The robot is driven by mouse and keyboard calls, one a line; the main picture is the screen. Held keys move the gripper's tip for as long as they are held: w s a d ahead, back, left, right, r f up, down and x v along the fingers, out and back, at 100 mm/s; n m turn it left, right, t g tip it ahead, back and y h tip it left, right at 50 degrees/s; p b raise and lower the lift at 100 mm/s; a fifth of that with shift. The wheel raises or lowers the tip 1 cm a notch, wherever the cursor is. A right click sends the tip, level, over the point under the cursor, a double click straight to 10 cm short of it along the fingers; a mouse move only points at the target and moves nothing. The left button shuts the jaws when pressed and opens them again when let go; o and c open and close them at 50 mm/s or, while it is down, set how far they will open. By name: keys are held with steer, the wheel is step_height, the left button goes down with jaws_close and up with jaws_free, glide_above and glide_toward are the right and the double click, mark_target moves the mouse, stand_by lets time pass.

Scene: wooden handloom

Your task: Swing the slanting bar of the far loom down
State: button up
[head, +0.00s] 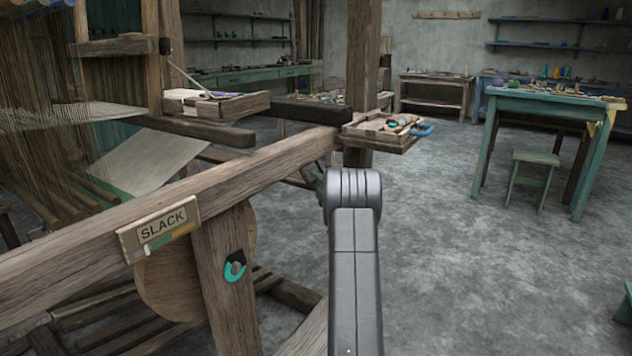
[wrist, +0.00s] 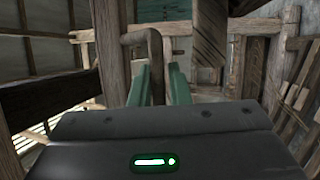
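In the head view a thin, pale slanting bar (head: 187,76) leans down to the right from a dark post to a wooden box on the loom frame at the upper left. I cannot tell for sure that it is the task's bar. In the wrist view my gripper (wrist: 158,70) shows two green fingers standing apart. A brown bent bar (wrist: 140,37) arches ahead of them, and its right leg comes down in the gap between the fingers. I cannot tell whether they touch it. In the head view my grey arm hides most of the gripper.
A thick wooden beam (head: 240,165) with a SLACK sign (head: 162,228) crosses the left foreground. A wooden tray (head: 380,132) with small tools juts from an upright post (head: 363,60). A green table (head: 540,103) and stool (head: 530,180) stand at the right. The concrete floor between is clear.

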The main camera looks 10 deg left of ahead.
steer(key=o, duration=0.3)
steer(key=shift+f, duration=0.2)
steer(key=shift+d+r, duration=0.1)
steer(key=shift+d, duration=0.05)
steer(key=p+v, duration=0.3)
steer(key=v, duration=1)
steer(key=shift+s+d, duration=0.2)
steer(key=shift+s, duration=0.05)
steer(key=b+x, duration=0.3)
steer(key=x, duration=1.1)
